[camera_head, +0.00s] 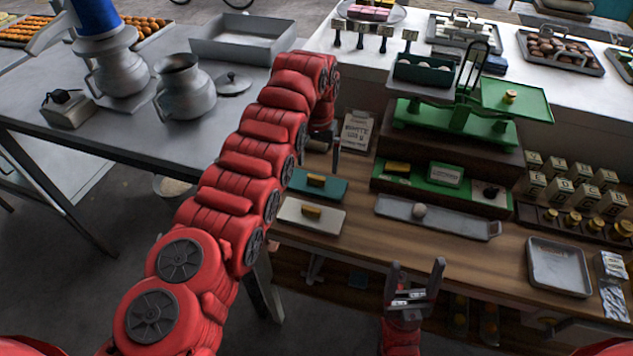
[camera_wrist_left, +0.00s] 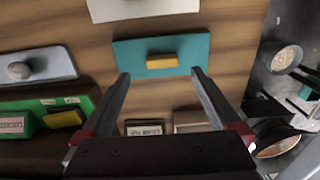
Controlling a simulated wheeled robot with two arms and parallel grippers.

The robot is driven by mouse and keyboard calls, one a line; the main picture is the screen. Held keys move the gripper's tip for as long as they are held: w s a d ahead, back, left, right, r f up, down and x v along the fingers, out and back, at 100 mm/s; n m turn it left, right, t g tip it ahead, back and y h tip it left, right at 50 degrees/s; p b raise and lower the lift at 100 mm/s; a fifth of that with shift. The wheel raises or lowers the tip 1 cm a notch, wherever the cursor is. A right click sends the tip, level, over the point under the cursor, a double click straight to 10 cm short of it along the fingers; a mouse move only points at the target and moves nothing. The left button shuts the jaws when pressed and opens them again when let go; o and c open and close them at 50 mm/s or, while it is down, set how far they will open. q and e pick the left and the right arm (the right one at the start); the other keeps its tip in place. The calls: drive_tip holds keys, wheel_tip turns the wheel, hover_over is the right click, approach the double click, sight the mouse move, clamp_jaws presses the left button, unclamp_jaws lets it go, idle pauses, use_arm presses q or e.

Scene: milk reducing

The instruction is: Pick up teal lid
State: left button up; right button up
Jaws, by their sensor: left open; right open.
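The teal lid (camera_head: 333,189) is a flat rectangular plate with a yellow block handle (camera_head: 316,180), lying on the wooden counter. In the left wrist view the teal lid (camera_wrist_left: 196,48) lies just beyond my open left fingertips (camera_wrist_left: 160,74), with its handle (camera_wrist_left: 162,62) roughly centred between them. In the head view my left gripper (camera_head: 336,148) is above and behind the lid, partly hidden by my arm; nothing is held. My right gripper (camera_head: 415,280) is open and empty, in front of the counter's near edge.
A white lid (camera_head: 333,222) with a yellow handle lies just in front of the teal one. A grey tray with a round knob (camera_head: 460,221) lies to the right. A green scale (camera_head: 450,122) stands behind on a dark box. A clipboard (camera_head: 357,132) stands near my left gripper.

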sight(316, 177)
use_arm(q)
drive_tip(key=shift+a+f+p, duration=0.1)
drive_tip(key=shift+f+p, duration=0.1)
drive_tip(key=shift+p, duration=0.1)
wheel_tip(316, 177, down, 4)
drive_tip(key=shift+s+a+p, duration=0.1)
drive_tip(key=shift+p, duration=0.7)
drive_tip(key=shift+f, duration=0.3)
drive_tip(key=c, duration=1.4)
